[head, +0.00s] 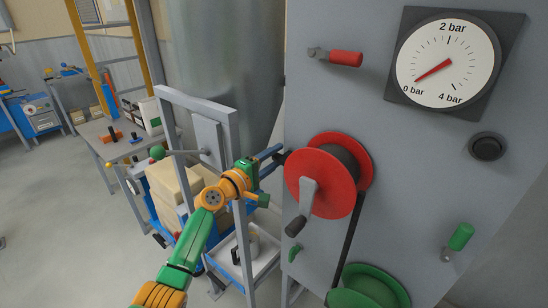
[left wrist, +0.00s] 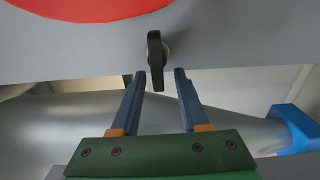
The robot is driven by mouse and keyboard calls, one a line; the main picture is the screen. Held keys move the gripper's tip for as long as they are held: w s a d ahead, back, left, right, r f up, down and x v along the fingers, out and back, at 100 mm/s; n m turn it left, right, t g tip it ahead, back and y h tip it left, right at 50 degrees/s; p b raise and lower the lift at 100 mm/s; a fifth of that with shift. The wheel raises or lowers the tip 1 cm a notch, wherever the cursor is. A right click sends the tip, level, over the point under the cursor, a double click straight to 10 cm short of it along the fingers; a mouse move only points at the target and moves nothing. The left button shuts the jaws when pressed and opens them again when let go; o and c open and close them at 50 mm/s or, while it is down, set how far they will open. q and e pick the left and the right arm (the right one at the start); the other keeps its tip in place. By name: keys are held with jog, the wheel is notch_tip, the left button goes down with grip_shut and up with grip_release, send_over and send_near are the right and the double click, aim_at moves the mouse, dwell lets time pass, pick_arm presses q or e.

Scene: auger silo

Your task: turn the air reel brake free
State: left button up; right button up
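A red reel (head: 321,181) with a grey crank and black handle is mounted on the grey cabinet front. A small dark lever (left wrist: 155,60) sticks out beside the reel; in the head view it is mostly hidden by my fingers. I cannot tell from any label whether it is the air reel brake. My left gripper (head: 280,153) reaches to the cabinet's left edge, beside the red reel. My right gripper is not in view.
The cabinet also carries a gauge (head: 447,62) reading near 0 bar, a red-handled valve (head: 345,58), a green-handled valve (head: 460,238), a black knob (head: 487,147) and a green reel (head: 368,288) below. A grey frame (head: 195,105) stands close around my left arm.

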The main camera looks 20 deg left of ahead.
pick_arm(q)
jog(key=v, duration=0.7)
dwell(0.3)
jog(key=s+a+f+m+g+y, duration=0.1)
jog(key=s+f+m+g+y, duration=0.4)
jog(key=f, duration=1.2)
jog(key=s+a+f+g, duration=0.1)
jog(key=s+f+g, duration=0.35)
jog(key=f, duration=1.35)
jog(key=s+d+f+m+g, duration=0.1)
jog(key=s+f+m, duration=0.3)
jog(key=s, duration=0.8)
jog(key=s+d+f+m+g, duration=0.2)
jog(key=s+f, duration=0.5)
jog(key=s, duration=0.5)
jog(key=s+d+f+m+g+y, duration=0.1)
jog(key=s+f+m, duration=0.4)
jog(key=s, duration=0.7)
jog(key=shift+s+d+f+m+g, duration=0.4)
jog(key=shift+d+f+g, duration=0.2)
jog(key=shift+g, duration=0.65)
